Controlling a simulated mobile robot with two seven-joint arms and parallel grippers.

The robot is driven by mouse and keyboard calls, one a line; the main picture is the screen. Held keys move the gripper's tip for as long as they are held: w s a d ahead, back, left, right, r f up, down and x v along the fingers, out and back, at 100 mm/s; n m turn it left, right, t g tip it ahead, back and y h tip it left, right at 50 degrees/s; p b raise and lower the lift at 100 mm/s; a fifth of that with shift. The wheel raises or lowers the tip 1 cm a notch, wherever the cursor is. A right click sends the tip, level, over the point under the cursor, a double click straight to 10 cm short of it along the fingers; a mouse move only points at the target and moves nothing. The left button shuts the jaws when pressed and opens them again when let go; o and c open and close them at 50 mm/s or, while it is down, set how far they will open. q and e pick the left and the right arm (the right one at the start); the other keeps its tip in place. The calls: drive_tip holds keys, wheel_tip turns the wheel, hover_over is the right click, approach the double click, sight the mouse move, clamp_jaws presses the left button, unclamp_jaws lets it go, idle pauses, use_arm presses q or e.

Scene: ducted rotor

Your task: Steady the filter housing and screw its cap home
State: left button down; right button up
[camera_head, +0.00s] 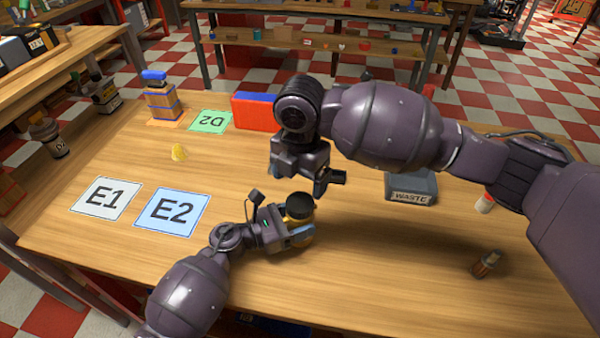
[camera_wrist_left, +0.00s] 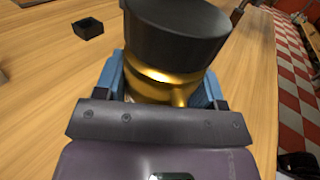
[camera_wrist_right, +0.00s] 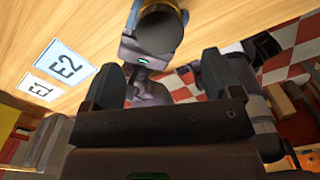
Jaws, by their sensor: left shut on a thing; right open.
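The filter housing (camera_wrist_left: 160,88) is a brass-yellow body, and its wide black cap (camera_head: 299,206) sits on top of it. The cap is large in the left wrist view (camera_wrist_left: 178,32) and also shows in the right wrist view (camera_wrist_right: 158,30). My left gripper (camera_head: 292,238) is shut on the housing from the side, below the cap, with blue-grey jaws on both sides. I cannot tell how far the cap is screwed on. My right gripper (camera_head: 329,182) is open and empty, above and a little to the right of the cap, apart from it.
A grey WASTE bin (camera_head: 411,188) stands right of my right gripper. Flat E1 (camera_head: 106,198) and E2 (camera_head: 171,211) cards and a yellow piece (camera_head: 179,152) lie left. The table's middle left is clear.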

sight(300, 201)
wheel_tip(300, 201, down, 7)
drive_tip(key=shift+f, duration=0.15)
idle(0.4)
drive_tip(key=c, duration=0.9)
drive_tip(key=m, duration=0.5)
drive_tip(key=shift+m, duration=0.3)
drive_tip(key=m, duration=0.8)
drive_tip(key=shift+s+m, duration=0.1)
drive_tip(key=shift+m, duration=0.3)
drive_tip(key=m, duration=0.4)
drive_tip(key=o, duration=1.1)
drive_tip(key=shift+c, duration=0.2)
